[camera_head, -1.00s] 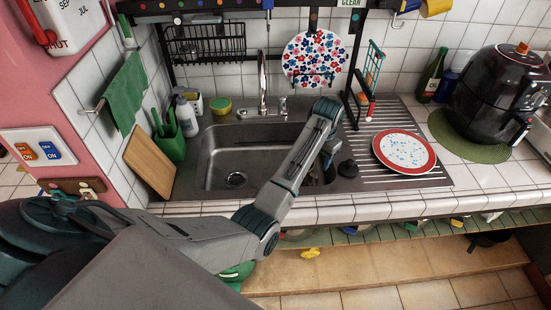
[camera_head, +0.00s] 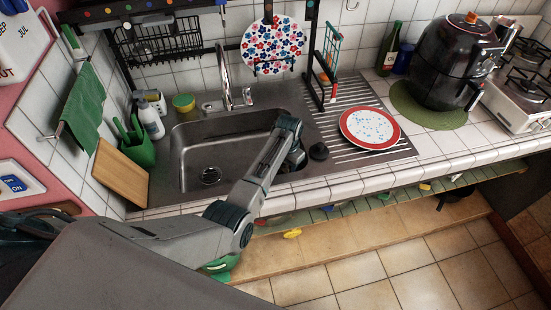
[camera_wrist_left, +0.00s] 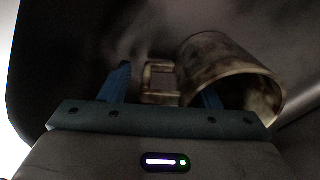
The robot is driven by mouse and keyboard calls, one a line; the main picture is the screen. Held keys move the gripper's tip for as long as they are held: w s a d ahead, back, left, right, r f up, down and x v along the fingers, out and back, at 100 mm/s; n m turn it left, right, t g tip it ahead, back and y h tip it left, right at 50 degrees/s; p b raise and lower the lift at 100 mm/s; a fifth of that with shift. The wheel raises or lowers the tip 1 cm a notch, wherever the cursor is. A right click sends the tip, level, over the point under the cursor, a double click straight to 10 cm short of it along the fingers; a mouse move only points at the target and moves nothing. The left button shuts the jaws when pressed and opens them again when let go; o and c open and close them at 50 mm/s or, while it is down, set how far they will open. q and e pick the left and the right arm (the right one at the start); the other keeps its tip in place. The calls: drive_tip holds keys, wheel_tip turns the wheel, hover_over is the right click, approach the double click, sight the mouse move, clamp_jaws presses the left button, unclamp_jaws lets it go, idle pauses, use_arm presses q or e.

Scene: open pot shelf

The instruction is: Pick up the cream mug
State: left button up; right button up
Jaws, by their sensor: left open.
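In the left wrist view, a mug (camera_wrist_left: 222,62) lies on its side in dim light, its open mouth toward the lower right. It looks brownish cream. Its squarish handle (camera_wrist_left: 150,82) points left, into the gap between the fingers of my left gripper (camera_wrist_left: 163,85). The gripper is open. The left finger is apart from the handle; the mug's body overlaps the other finger, and I cannot tell whether they touch. In the head view, my left arm reaches down into the sink (camera_head: 205,150), and its forearm hides the mug and fingers. My right gripper is not in view.
The faucet (camera_head: 224,75) stands behind the sink. A black rack post (camera_head: 312,70) and a red-rimmed plate (camera_head: 369,128) on the drainboard are to the right. A cutting board (camera_head: 120,175) and a green holder (camera_head: 138,150) stand at the left. The sink's left part is clear.

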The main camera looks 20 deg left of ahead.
use_arm(q)
drive_tip(key=shift+f, duration=0.65)
clamp_jaws()
drive_tip(key=shift+r, duration=0.15)
wheel_tip(320, 180, up, 9)
drive_tip(key=shift+f+b, duration=0.1)
drive_tip(key=shift+b, duration=1)
drive_tip(key=shift+r, duration=0.45)
wheel_tip(320, 180, up, 8)
drive_tip(key=p, duration=0.7)
drive_tip(key=shift+f+p, duration=0.15)
drive_tip(key=shift+p, duration=0.15)
